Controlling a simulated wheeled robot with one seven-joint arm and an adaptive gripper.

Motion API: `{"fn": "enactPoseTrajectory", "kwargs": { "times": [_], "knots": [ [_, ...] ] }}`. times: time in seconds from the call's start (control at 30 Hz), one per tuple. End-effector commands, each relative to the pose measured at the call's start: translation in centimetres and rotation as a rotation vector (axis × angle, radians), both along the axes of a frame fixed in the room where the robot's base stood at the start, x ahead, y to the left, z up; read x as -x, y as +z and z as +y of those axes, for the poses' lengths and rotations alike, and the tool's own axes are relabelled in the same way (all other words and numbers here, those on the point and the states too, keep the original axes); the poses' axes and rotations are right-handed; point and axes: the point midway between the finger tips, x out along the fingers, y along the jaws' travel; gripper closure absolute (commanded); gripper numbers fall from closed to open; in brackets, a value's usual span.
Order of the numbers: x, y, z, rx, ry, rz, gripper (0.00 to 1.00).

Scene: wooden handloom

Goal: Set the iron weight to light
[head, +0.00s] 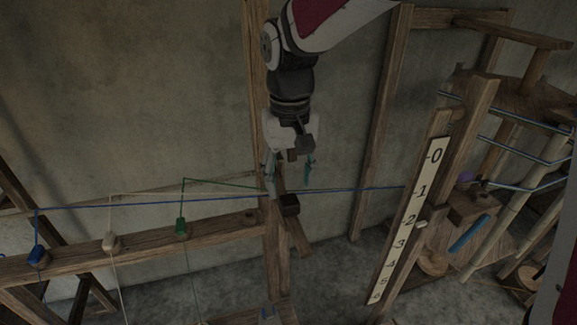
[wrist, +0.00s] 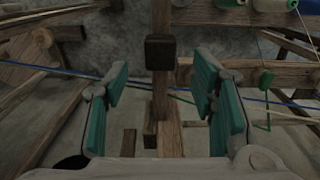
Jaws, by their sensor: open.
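The iron weight appears to be a dark square block (head: 290,205) on a short slanting wooden bar (head: 299,238) by the upright post in the head view. In the wrist view the dark block (wrist: 161,52) sits on a wooden bar, centred between the fingers in the picture and beyond their tips. My gripper (head: 290,168) is open and empty, pointing down just above the block, with its teal-padded fingers (wrist: 160,85) apart. I see no contact with the block. No mark reading "light" is legible.
A blue cord (head: 355,189) runs past the bar. Blue, pale and green spools (head: 181,226) sit on a beam (head: 145,240) at left. Wooden posts stand close around my gripper.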

Motion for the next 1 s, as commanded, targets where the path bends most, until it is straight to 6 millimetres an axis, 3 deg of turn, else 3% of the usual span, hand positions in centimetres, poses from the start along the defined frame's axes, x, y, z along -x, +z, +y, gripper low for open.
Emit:
{"fn": "enactPoseTrajectory", "kwargs": {
  "times": [0.1, 0.3, 0.73, 0.97, 1.0],
  "knots": [
    [0.1, -2.3, 0.0, 0.002, 0.001, 0.005, 0.48],
    [0.1, -4.8, 0.0, 0.002, 0.0, 0.004, 0.48],
    [0.0, -5.7, 0.0, 0.0, 0.0, 0.0, 0.48],
    [0.0, -5.7, 0.0, 0.0, 0.0, 0.0, 0.98],
    [0.0, -5.7, 0.0, 0.0, 0.0, 0.0, 1.0]
  ]
}}
